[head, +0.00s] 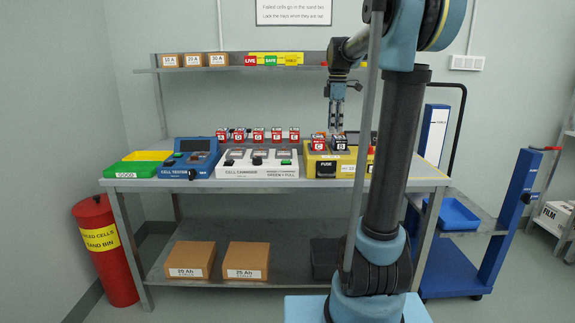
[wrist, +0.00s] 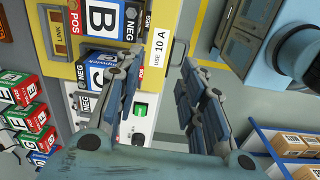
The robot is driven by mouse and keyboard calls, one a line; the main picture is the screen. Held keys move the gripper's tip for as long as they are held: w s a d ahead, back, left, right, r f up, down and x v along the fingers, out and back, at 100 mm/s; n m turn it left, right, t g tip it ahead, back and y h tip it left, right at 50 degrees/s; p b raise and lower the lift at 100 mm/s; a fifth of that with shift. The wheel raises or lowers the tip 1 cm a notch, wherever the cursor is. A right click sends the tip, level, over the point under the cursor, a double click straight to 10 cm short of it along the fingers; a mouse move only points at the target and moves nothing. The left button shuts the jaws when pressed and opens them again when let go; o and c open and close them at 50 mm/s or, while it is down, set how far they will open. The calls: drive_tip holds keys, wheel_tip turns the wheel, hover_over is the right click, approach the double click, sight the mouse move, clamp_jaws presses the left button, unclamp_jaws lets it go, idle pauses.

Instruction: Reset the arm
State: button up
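My arm stands at the right of the head view and reaches over the bench (head: 250,186). My gripper (head: 337,118) points down above the yellow tester (head: 322,170) at the bench's right. In the wrist view my gripper (wrist: 158,88) shows its two fingers apart with nothing between them. A cell marked B (head: 340,143) and another red-topped cell (head: 318,143) stand at the yellow tester, just below the fingers. The B cell also shows at the top of the wrist view (wrist: 103,18). The left finger partly hides the cell beside it in the wrist view.
Several red cells (head: 258,135) stand in a row behind the white cell charger (head: 256,170). A blue device (head: 188,165), a green tray (head: 131,169) and a yellow tray are at left. A shelf (head: 235,68) hangs above. A blue cart (head: 465,240) stands right; a red sand bin (head: 104,250) stands left.

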drive_tip(key=s+f+m+t, duration=0.1)
drive_tip(key=s+f+m, duration=0.35)
drive_tip(key=s, duration=0.55)
drive_tip(key=s+f+m, duration=0.4)
drive_tip(key=s+f, duration=0.1)
drive_tip(key=s, duration=0.4)
drive_tip(key=s+f+m+t, duration=0.1)
drive_tip(key=s+f+m, duration=0.7)
drive_tip(key=s+f, duration=0.6)
wheel_tip(320, 180, down, 2)
drive_tip(key=shift+s+d+f+m, duration=0.15)
drive_tip(key=shift+s+d+m, duration=0.2)
drive_tip(key=shift+d, duration=0.1)
drive_tip(key=shift+w+f, duration=0.2)
drive_tip(key=shift+w, duration=0.3)
